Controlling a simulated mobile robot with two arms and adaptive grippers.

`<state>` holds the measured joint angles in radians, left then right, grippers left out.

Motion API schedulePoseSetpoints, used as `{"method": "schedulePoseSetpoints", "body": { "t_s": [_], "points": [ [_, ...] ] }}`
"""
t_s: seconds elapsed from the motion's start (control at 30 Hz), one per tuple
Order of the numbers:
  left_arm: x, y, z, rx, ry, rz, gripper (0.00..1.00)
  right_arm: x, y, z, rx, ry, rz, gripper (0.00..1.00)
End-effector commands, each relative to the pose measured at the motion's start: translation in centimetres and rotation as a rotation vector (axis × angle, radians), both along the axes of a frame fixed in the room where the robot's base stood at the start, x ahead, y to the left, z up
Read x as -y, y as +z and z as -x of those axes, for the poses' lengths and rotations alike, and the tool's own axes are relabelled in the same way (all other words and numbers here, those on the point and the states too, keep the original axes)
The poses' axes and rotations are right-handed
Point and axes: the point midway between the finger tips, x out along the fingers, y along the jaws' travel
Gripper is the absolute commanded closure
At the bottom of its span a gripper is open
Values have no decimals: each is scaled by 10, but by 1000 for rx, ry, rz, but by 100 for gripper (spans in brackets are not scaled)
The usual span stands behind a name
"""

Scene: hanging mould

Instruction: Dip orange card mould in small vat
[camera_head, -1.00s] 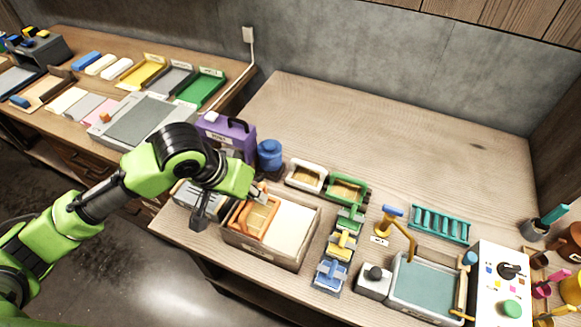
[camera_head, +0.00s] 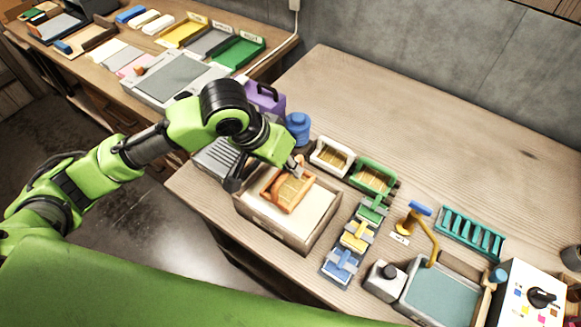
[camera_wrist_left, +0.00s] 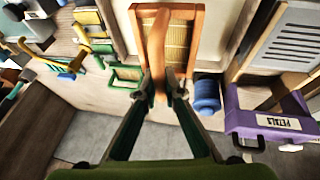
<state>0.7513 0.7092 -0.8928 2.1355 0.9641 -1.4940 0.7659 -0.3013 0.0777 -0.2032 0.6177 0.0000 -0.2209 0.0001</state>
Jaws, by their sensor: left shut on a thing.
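The orange card mould (camera_head: 296,193) is a small orange wooden frame with a tan slatted screen and a handle. My left gripper (camera_head: 298,165) is shut on its handle. The mould is over the back left part of the small vat (camera_head: 266,220), a wooden box of white pulp. It looks tilted; I cannot tell whether its lower edge touches the pulp. In the left wrist view the mould (camera_wrist_left: 178,38) extends from between the fingertips (camera_wrist_left: 160,82). My right gripper is not in view.
A white mould (camera_head: 330,157) and a green mould (camera_head: 373,180) stand behind the vat. A blue jar (camera_head: 298,128) and purple case (camera_head: 264,98) are close to my left arm. Coloured holders (camera_head: 355,236) stand right of the vat. The back of the table is clear.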

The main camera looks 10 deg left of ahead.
Motion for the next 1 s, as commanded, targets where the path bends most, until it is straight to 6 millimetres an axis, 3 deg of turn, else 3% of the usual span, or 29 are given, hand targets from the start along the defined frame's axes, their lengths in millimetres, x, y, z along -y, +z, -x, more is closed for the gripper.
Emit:
{"method": "schedulePoseSetpoints", "body": {
  "t_s": [0.07, 1.0],
  "points": [
    [0, -9, -1, 2, 0, 0, 100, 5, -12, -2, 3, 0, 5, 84],
    [0, -85, 0, -1, 0, -1, 100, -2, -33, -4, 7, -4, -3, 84]
  ]
}}
